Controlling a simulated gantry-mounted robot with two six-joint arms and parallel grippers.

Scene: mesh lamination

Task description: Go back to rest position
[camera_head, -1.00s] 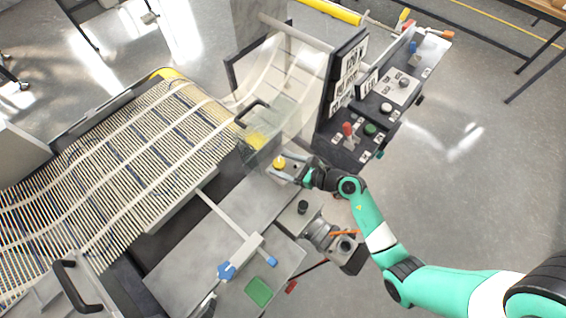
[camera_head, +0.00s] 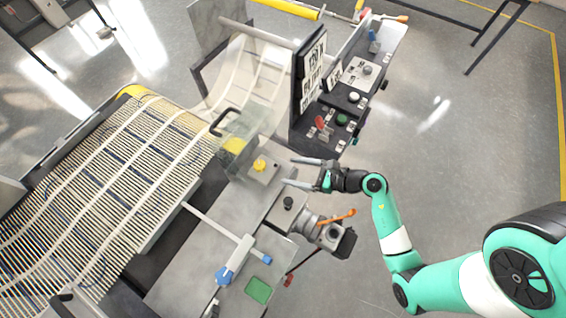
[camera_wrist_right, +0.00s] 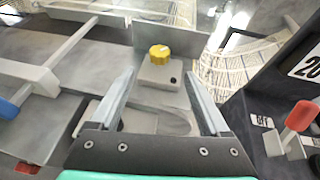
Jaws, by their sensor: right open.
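My right gripper (camera_head: 290,174) is open and empty, with its two fingers apart and pointing left in the head view. It is to the right of a yellow knob (camera_head: 260,165) on a small grey box and does not touch it. In the right wrist view the knob (camera_wrist_right: 159,54) shows beyond and between the open fingers (camera_wrist_right: 163,95). My right arm reaches in from the lower right of the head view. My left gripper is not in view.
A control panel (camera_head: 341,118) with a red lever (camera_head: 323,128) stands beyond the gripper. A mesh conveyor (camera_head: 110,180) fills the left. A motor unit with an orange lever (camera_head: 336,218) is below the gripper. Open floor (camera_head: 450,150) lies to the right.

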